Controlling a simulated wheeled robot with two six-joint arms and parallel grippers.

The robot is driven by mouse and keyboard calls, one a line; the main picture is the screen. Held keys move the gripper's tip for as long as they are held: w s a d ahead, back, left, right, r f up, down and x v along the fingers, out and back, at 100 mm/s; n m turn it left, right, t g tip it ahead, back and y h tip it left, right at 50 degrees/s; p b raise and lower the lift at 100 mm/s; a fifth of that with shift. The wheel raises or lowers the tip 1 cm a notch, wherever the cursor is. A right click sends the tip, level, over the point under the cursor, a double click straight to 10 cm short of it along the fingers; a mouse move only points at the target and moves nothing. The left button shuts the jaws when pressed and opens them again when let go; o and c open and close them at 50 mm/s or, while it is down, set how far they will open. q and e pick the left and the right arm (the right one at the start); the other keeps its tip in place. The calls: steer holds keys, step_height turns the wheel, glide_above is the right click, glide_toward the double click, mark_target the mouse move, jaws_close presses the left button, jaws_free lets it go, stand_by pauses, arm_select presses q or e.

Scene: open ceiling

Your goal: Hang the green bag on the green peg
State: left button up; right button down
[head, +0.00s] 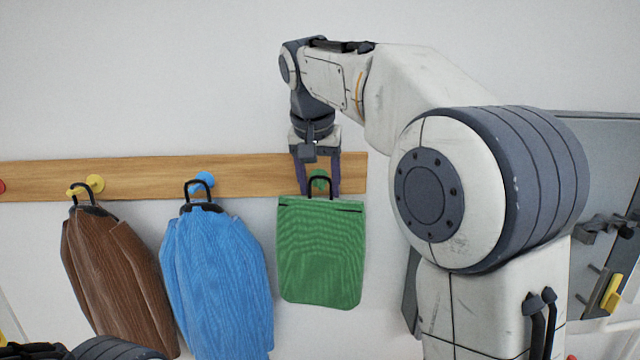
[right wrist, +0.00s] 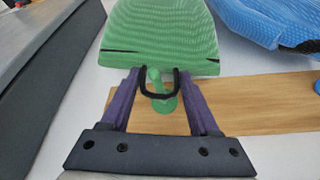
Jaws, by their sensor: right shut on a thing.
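The green bag (head: 320,255) hangs upright below the right end of the wooden rail, and its top shows in the right wrist view (right wrist: 160,30). My right gripper (head: 318,190) comes down from above, its two purple fingers at the bag's top edge on either side of the black loop. It is shut on the bag; the same gripper (right wrist: 158,78) shows in the right wrist view. The green peg (head: 320,179) is seen inside the loop, and also in the right wrist view (right wrist: 166,105). The loop appears to pass over the peg; whether it bears weight I cannot tell. My left gripper is not in view.
On the wooden rail (head: 240,177), a brown bag (head: 115,275) hangs at the yellow peg (head: 95,184) and a blue bag (head: 218,280) at the blue peg (head: 204,181). The blue bag is close to the green one.

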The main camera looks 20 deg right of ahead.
steer(key=shift+c, duration=0.2)
jaws_free()
steer(key=v, duration=1)
steer(key=shift+r+p, duration=0.25)
steer(key=shift+p, duration=0.15)
steer(key=x, duration=1)
steer(key=shift+s+f+b, duration=0.1)
steer(key=shift+b, duration=0.3)
steer(key=shift+s+a+r, duration=0.2)
steer(key=shift+s+r, duration=0.2)
steer(key=shift+s, duration=0.25)
